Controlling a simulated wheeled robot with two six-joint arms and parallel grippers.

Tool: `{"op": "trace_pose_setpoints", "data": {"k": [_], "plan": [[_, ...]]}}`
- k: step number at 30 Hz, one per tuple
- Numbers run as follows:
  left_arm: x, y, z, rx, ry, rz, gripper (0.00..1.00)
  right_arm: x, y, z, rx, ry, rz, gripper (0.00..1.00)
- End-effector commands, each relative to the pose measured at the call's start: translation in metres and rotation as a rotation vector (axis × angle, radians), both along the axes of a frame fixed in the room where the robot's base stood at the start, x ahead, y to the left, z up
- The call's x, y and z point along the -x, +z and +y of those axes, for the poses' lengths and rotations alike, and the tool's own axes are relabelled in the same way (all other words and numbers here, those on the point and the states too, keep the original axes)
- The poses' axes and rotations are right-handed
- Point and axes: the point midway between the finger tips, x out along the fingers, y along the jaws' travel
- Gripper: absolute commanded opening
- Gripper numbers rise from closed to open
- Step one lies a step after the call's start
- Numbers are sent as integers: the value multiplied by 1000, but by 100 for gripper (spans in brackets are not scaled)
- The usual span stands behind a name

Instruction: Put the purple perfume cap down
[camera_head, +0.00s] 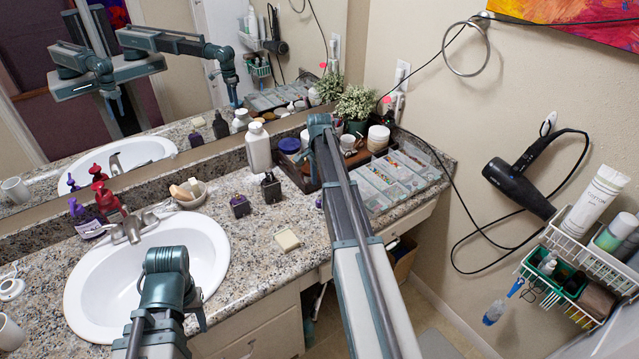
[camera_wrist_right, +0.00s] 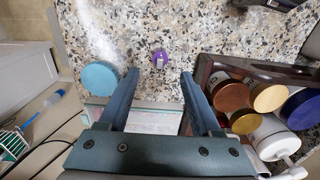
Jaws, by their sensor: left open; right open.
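The purple perfume cap (camera_wrist_right: 160,58) rests on the speckled granite counter (camera_wrist_right: 205,25) in the right wrist view. My right gripper (camera_wrist_right: 160,76) is open, with the cap centred just beyond its fingertips and nothing held between them. In the head view my right arm reaches over the back of the counter and its gripper is hidden behind the arm. My left gripper (camera_head: 200,318) is low in front of the sink, mostly hidden by its own wrist. A purple perfume bottle (camera_head: 239,206) and a dark bottle (camera_head: 270,188) stand on the counter left of my right arm.
A teal round lid (camera_wrist_right: 100,77) lies left of the cap. A dark tray of jars (camera_wrist_right: 212,62) is to the right. A clear organizer (camera_head: 400,178) stands right of my arm. Soap (camera_head: 287,239) and a sink (camera_head: 90,290) are left. A hair dryer (camera_head: 520,182) hangs on the wall.

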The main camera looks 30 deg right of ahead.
Motion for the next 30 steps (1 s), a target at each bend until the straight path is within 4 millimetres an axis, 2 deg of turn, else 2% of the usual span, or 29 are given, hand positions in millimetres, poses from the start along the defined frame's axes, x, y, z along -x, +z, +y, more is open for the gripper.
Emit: {"op": "trace_pose_setpoints", "data": {"k": [1, 9, 22, 23, 26, 29, 30], "plan": [[0, 17, 0, 0, 0, 0, 50, 0, 17, 0, 0, 0, 0, 65], [0, 52, 0, 0, 0, 0, 50, 0, 51, 0, 0, 0, 0, 65], [0, 55, 0, 0, 0, 0, 50, 1, 55, 3, 0, 8, 0, 65], [0, 55, 0, 0, 0, 0, 50, 3, 55, 9, 0, 22, 1, 65], [0, 55, 0, 0, 0, 0, 50, 16, 55, 50, 4, 145, 7, 65], [0, 55, 0, 0, 0, 0, 50, 46, 55, 125, 12, 400, 21, 65], [0, 55, 0, 0, 0, 0, 50, 64, 55, 159, 17, 529, 28, 65]]}}
